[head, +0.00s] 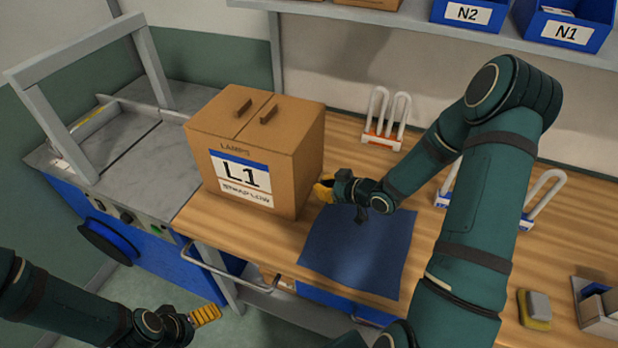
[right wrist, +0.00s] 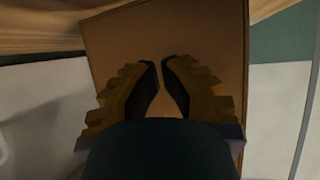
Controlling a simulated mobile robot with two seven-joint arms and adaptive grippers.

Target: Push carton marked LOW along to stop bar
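A brown carton (head: 255,150) stands upright at the left end of the wooden bench. Its front label reads L1, with a smaller line below that seems to end in LOW, and LAMPS is printed above. My right gripper (head: 324,188) is at the carton's lower right side, fingers pointing at it; contact cannot be told. In the right wrist view its fingertips (right wrist: 160,62) nearly meet, with nothing between them, before the brown carton face (right wrist: 200,40). My left gripper (head: 207,315) hangs low in front of the bench, away from the carton. I cannot clearly identify the stop bar.
Left of the carton is a grey-topped machine (head: 185,97) with a grey arch frame (head: 75,44) and a yellow-edged bar (head: 95,115). A blue mat (head: 355,250) lies right of the carton. White looped racks (head: 385,125) stand behind. Blue bins (head: 570,25) sit on the shelf.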

